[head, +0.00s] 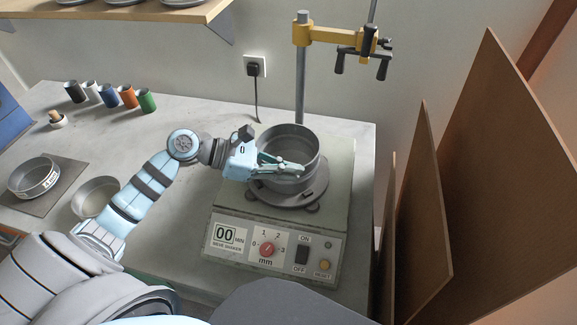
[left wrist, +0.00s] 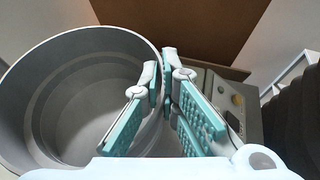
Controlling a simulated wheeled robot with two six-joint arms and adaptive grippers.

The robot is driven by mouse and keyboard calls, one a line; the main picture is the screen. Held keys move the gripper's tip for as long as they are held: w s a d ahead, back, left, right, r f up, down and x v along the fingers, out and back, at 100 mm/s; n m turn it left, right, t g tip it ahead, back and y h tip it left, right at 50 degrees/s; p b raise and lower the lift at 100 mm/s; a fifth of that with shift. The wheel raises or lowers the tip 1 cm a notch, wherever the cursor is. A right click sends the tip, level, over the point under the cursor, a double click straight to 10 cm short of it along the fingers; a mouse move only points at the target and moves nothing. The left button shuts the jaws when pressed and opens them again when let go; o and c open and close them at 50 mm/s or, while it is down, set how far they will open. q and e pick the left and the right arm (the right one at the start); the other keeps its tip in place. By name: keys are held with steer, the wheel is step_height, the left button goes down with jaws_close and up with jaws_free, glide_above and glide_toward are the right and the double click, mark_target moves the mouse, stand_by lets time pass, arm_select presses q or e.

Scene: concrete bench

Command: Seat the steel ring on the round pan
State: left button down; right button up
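The steel ring (head: 291,139) is a wide grey open cylinder above the shaker's dark round plate (head: 262,197). In the left wrist view its wall (left wrist: 60,55) curves in from the left and runs between my fingers. My left gripper (head: 300,169) is at the front right of the ring, with its teal-padded fingers closed on the wall; they also show in the left wrist view (left wrist: 168,75). The round pan cannot be told clearly from the ring; a lower grey band under it is partly hidden by my fingers. My right gripper is not in view.
The shaker (head: 222,220) has a front control panel, with a post and yellow clamp arm (head: 330,35) above. A shallow round dish (head: 97,197) and a labelled sieve (head: 35,176) are at left. Several coloured jars (head: 109,95) stand behind. Brown boards (head: 424,200) lean at right.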

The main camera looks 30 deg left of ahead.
arm_select(q)
steer(key=shift+f, duration=0.55)
steer(key=c, duration=2.3)
jaws_free()
steer(key=o, duration=0.6)
steer(key=v, duration=0.7)
steer(key=shift+s+a+r, duration=0.1)
steer(key=shift+s+a, duration=0.05)
steer(key=shift+a, duration=0.05)
